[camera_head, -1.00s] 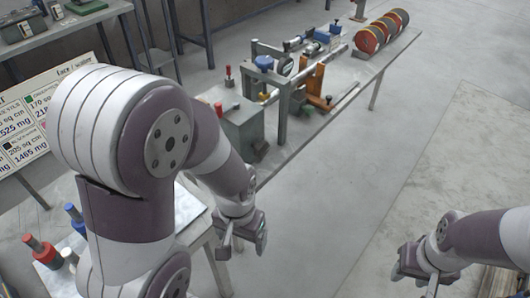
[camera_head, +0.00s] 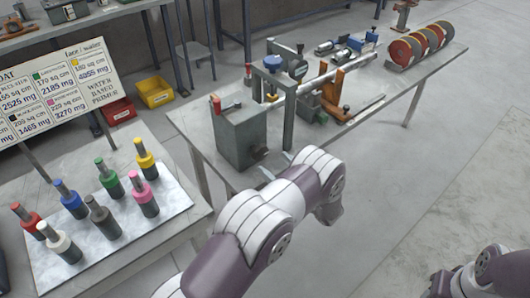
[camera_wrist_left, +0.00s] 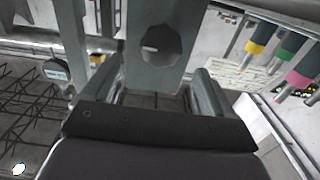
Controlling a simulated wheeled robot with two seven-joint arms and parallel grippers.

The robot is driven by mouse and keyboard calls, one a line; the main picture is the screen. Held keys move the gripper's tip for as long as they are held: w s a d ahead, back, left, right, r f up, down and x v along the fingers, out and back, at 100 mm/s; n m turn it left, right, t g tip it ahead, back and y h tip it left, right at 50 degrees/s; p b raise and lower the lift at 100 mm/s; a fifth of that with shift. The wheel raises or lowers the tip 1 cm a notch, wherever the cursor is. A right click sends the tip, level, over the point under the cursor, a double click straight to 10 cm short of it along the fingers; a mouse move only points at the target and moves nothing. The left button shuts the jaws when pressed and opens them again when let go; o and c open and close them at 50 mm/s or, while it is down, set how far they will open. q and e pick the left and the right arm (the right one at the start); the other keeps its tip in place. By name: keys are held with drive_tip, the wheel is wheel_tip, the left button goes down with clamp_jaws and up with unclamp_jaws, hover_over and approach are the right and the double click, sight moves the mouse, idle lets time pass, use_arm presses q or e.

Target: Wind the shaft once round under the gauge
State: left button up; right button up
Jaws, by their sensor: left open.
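A grey box (camera_head: 240,135) stands at the near end of the bench, with a long pale shaft (camera_head: 325,72) running from it towards the back right. A dark knob (camera_wrist_left: 160,45) is on the grey face in front of my left gripper (camera_wrist_left: 163,82). The fingers are open, one to each side below the knob in the picture; contact cannot be told. My right gripper (camera_head: 443,285) is low at right, its fingers unclear.
An orange bracket (camera_head: 342,95) stands beside the shaft. Several coloured discs (camera_head: 420,45) are at the bench's far end. The floor at right is clear.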

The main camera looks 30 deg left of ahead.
sight(262, 154)
use_arm(q)
drive_tip(key=x, duration=0.5)
drive_tip(key=shift+a+p, duration=0.3)
drive_tip(key=shift+w+a, duration=0.3)
drive_tip(key=shift+a, duration=0.15)
drive_tip(key=c, duration=1)
